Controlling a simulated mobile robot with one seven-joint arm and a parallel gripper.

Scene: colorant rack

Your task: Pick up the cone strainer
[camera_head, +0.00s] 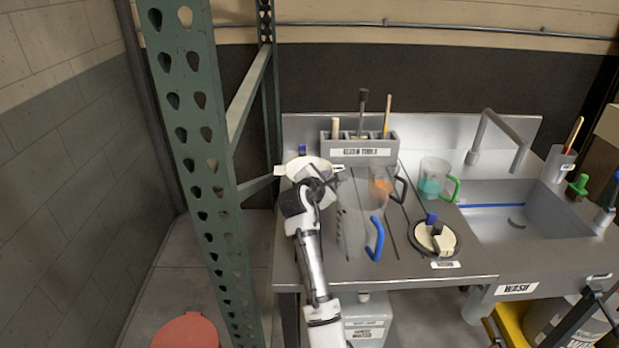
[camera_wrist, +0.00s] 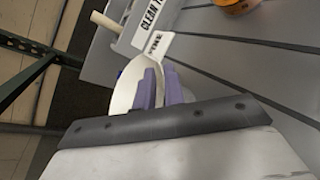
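The cone strainer is a white, rounded piece (camera_wrist: 124,88) with a small lettered tab (camera_wrist: 158,43) in the wrist view. In the head view the white strainer (camera_head: 308,166) shows at the end of my arm, by the left end of the counter. My gripper (camera_wrist: 160,82) has two purple fingers close together, with a thin white part of the strainer between them. The fingers look shut on it near the tab. My gripper also shows in the head view (camera_head: 316,178), where its fingers are hard to make out. The strainer's lower part is hidden behind my gripper.
A grey tool holder (camera_head: 358,148) with upright tools stands behind. To the right are a clear pitcher with a blue handle (camera_head: 375,240), a green-handled pitcher (camera_head: 440,180), a round lidded item (camera_head: 436,238) and a sink (camera_head: 520,215). A green rack post (camera_head: 200,130) stands left.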

